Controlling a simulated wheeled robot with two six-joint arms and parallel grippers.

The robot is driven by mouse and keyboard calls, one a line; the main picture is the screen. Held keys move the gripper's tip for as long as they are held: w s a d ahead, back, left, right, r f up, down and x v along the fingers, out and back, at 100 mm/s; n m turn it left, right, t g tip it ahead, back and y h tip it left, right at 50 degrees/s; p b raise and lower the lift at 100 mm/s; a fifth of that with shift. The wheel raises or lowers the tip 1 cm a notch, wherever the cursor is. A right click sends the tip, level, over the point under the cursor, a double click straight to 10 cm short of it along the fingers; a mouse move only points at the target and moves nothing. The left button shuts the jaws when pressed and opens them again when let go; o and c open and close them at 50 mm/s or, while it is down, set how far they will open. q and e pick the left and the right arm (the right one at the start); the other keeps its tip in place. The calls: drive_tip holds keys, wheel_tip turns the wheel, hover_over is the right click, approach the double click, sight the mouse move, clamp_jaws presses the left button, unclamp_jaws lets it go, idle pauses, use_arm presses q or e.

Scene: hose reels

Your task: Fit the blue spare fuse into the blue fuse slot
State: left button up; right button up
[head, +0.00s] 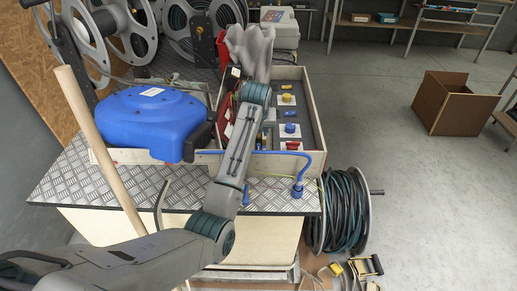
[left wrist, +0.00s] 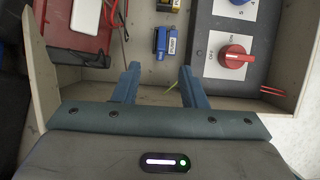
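In the left wrist view a small blue block (left wrist: 166,42) lies or stands on the grey floor of the shallow tray, beyond my fingertips; it looks like the blue fuse, but I cannot tell whether it sits in a slot. My left gripper (left wrist: 160,85) is open, with nothing between its two blue-grey fingers. In the head view my left arm reaches over the tray (head: 318,128) and hides part of its inside; the fingers cannot be made out there. I cannot identify an empty blue slot. My right gripper is not in view.
A blue hose reel (head: 155,122) stands left of my arm. A wooden rod (head: 100,150) leans nearby. Blue hose (head: 310,165) crosses the tray's near side.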

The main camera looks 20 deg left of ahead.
use_arm(q)
hover_over(259, 145)
drive_tip(key=s, duration=0.2)
drive_tip(key=f, duration=0.5)
drive_tip(key=shift+w, duration=0.25)
drive_tip(key=shift+p+x, duration=0.5)
drive_tip(key=shift+x, duration=2.2)
drive_tip(key=shift+s+d, duration=0.2)
clamp_jaws()
